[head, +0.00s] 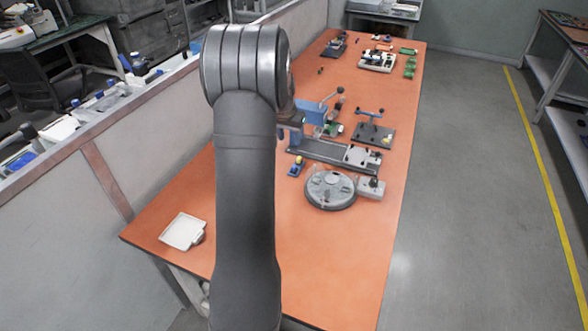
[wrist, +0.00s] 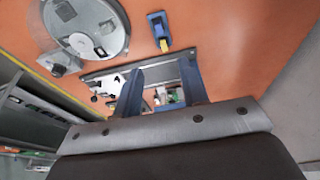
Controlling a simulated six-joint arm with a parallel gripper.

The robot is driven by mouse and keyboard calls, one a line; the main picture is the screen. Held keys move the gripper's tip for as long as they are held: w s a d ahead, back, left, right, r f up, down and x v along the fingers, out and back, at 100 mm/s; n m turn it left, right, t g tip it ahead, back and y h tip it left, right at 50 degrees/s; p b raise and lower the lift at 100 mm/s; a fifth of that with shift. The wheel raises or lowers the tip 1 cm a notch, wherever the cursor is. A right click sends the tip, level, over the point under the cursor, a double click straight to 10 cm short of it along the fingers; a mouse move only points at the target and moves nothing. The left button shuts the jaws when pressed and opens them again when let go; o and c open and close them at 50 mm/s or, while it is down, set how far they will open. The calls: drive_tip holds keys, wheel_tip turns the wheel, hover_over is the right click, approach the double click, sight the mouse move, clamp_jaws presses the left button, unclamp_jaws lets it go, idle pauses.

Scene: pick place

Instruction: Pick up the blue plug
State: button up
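The blue plug (head: 295,170), a small blue piece with a yellow part, lies on the orange table just left of the round grey disc. In the wrist view the blue plug (wrist: 156,19) is at the top centre, with its yellow end toward my gripper. My gripper (wrist: 161,66) shows two blue-grey fingers standing apart with a clear gap and nothing held between them. The plug lies beyond the fingertips, apart from them.
The round grey disc (head: 330,190) and a grey box (head: 371,188) are right of the plug. A white tray (head: 183,231) lies front left. The table's front right is clear.

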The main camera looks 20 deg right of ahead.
hover_over(294, 166)
drive_tip(key=s+a, duration=0.1)
wheel_tip(294, 166, down, 10)
drive_tip(key=shift+f, duration=0.1)
drive_tip(key=shift+x, duration=2.6)
drive_tip(key=shift+s+a, duration=0.15)
drive_tip(key=shift+c, duration=0.5)
clamp_jaws()
